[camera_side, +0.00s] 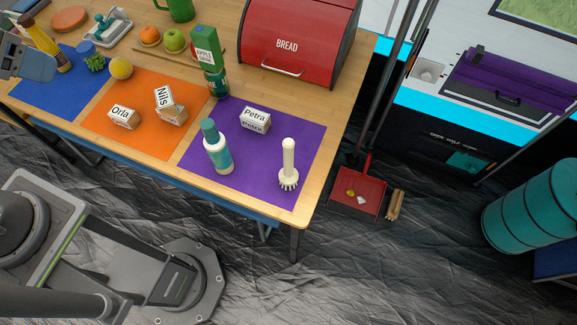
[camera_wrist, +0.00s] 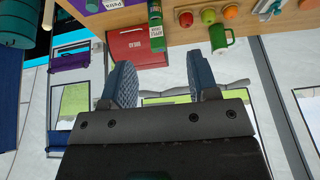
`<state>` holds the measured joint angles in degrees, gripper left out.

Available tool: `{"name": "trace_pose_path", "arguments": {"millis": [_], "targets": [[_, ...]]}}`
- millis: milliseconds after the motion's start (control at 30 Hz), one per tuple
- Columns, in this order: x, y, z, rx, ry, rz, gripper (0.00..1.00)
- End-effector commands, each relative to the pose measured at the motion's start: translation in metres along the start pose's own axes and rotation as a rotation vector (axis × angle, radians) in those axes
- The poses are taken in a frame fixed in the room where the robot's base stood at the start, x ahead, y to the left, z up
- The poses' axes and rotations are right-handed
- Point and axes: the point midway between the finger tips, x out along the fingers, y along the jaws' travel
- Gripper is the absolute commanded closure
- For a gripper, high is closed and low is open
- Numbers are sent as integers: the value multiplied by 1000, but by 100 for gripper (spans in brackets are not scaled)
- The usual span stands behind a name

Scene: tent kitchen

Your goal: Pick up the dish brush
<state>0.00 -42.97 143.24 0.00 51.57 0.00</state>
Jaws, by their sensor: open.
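The dish brush (camera_side: 288,165) is cream-white and stands on its bristles, handle up, on the purple mat (camera_side: 312,138) near the table's front right corner. In the side view only part of my gripper (camera_side: 30,66) shows at the far left edge, across the table from the brush.
The Nils card (camera_side: 164,97) and Orla card (camera_side: 123,117) sit on the orange mat (camera_side: 140,80). A red bread box (camera_side: 300,40) stands behind.

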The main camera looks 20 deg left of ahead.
Motion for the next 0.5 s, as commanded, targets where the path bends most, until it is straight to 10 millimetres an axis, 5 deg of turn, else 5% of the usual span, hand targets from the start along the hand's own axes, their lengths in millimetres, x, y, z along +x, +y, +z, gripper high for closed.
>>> {"name": "trace_pose_path", "arguments": {"millis": [267,500], "targets": [[0,5,-8,54,-15,13,45],[13,52,-60,466,-108,118,45]]}}
